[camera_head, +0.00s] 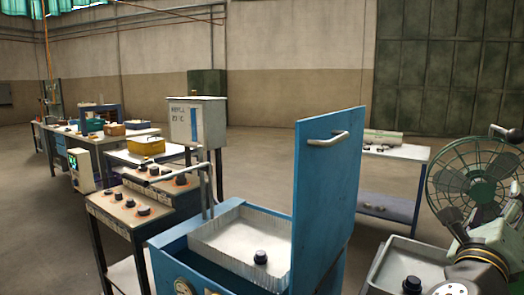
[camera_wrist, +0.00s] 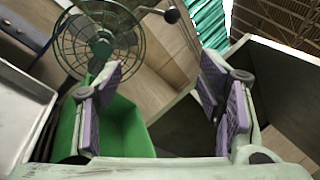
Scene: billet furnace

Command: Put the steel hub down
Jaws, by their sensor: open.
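My gripper (camera_wrist: 160,92) is open in the wrist view, with its two purple-padded fingers wide apart and nothing between them. A small dark hub-like part (camera_head: 260,257) stands in the pale lined chamber of the blue box (camera_head: 174,262), whose lid (camera_head: 325,190) is raised. Another small dark part (camera_head: 411,284) is in the grey tray (camera_head: 388,258) at the lower right. I cannot tell which of these is the steel hub. Neither part shows in the wrist view. My arm is at the lower right of the head view.
A green fan (camera_head: 472,180) stands at the right and also shows in the wrist view (camera_wrist: 98,45). A green bin (camera_wrist: 125,130) is behind the fingers. A bench with several dark parts (camera_head: 125,205) is left of the blue box. Open floor lies behind.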

